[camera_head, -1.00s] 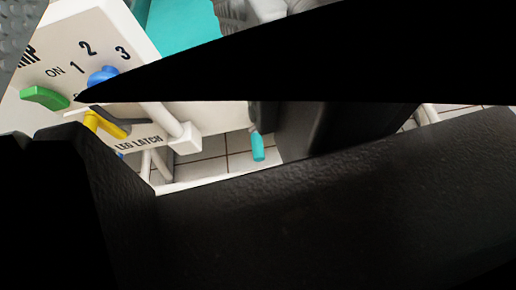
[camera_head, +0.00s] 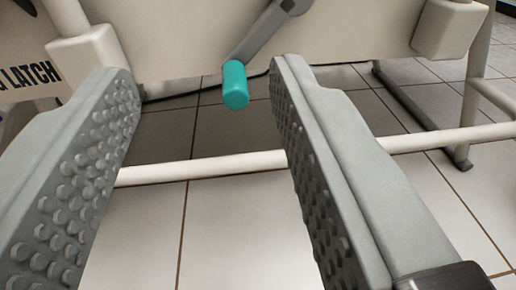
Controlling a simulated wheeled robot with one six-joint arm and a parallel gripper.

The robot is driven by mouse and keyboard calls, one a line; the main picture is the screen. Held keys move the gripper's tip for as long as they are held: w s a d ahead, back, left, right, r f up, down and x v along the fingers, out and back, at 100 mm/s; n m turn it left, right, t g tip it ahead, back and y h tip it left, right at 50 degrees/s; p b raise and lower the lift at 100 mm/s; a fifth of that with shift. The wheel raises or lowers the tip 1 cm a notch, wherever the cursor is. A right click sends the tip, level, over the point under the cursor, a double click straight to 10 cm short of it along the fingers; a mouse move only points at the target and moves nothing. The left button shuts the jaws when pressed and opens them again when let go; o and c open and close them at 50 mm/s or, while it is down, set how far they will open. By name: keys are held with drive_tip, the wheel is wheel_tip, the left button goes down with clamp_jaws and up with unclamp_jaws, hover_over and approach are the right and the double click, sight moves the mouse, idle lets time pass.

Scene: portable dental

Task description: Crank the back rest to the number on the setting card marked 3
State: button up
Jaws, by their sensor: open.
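My gripper (camera_head: 200,80) is open, its two grey studded fingers reaching up from the bottom of the view. The crank's teal handle (camera_head: 235,86) shows between the fingertips, closer to the right finger in the picture, and looks to be beyond them; I cannot tell the distance. Its grey crank arm (camera_head: 264,32) slants up to the right across the cream panel (camera_head: 175,40). Nothing is held. The setting cards and the back rest are not in view.
The words "LATCH" (camera_head: 35,75) are on the panel at the left. A cream crossbar (camera_head: 210,167) runs low behind the fingers. White legs and a dark foot (camera_head: 420,110) stand at the right. Tiled floor (camera_head: 230,230) lies below.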

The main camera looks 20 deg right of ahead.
approach(237, 102)
drive_tip(key=x, duration=1.2)
drive_tip(key=shift+w, duration=0.4)
drive_tip(key=shift+c, duration=0.2)
drive_tip(key=shift+d, duration=0.1)
clamp_jaws()
